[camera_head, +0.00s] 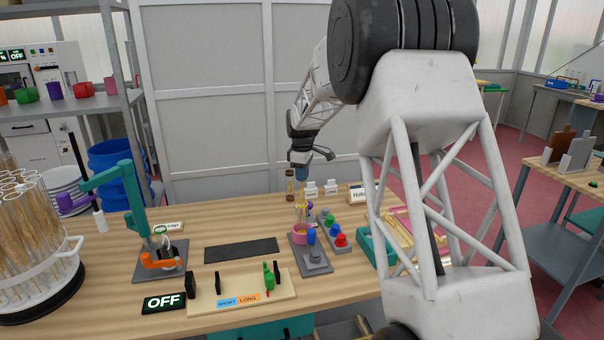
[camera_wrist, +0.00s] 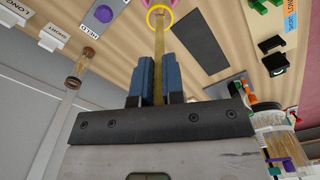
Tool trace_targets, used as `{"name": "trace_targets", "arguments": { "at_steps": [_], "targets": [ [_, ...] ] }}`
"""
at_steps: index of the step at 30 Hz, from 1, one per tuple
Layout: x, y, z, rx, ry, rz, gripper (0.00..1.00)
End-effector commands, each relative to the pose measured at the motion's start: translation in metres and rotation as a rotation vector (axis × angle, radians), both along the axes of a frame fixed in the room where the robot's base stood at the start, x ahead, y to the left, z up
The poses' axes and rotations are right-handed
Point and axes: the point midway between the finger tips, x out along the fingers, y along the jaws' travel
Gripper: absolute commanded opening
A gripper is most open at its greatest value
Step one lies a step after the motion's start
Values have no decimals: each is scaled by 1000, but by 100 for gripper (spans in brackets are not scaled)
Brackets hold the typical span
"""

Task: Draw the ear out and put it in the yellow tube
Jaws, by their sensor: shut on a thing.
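My gripper (camera_head: 300,176) points down over the back middle of the bench. Its blue fingers, also in the wrist view (camera_wrist: 158,82), are shut on a thin straw-coloured ear (camera_wrist: 159,48). The ear hangs below the fingers in the head view (camera_head: 301,207). In the wrist view its far end meets a yellow ring (camera_wrist: 149,24), apparently a tube rim. I cannot tell whether the ear's end is inside the ring or only in line with it. A pink cup-like holder (camera_head: 299,238) stands below the ear on a grey base.
A carousel of clear tubes with ears (camera_head: 27,240) stands at the left. A teal stand (camera_head: 138,215) and a dark mat (camera_head: 241,250) are on the bench. A small brown-ended tube (camera_wrist: 77,70) stands near the gripper. Coloured knobs (camera_head: 338,240) are close on the right.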

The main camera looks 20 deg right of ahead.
Motion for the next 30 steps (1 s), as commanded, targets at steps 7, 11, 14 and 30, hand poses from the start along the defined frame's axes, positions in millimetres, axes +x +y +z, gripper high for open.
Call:
{"name": "trace_targets", "arguments": {
  "at_steps": [7, 11, 14, 30],
  "targets": [
    [0, 0, -5, 0, 1, 0, 0],
    [0, 0, -8, 0, 1, 0, 0],
    [0, 0, -10, 0, 1, 0, 0],
    [0, 0, -19, 0, 0, 0, 25]
  ]
}}
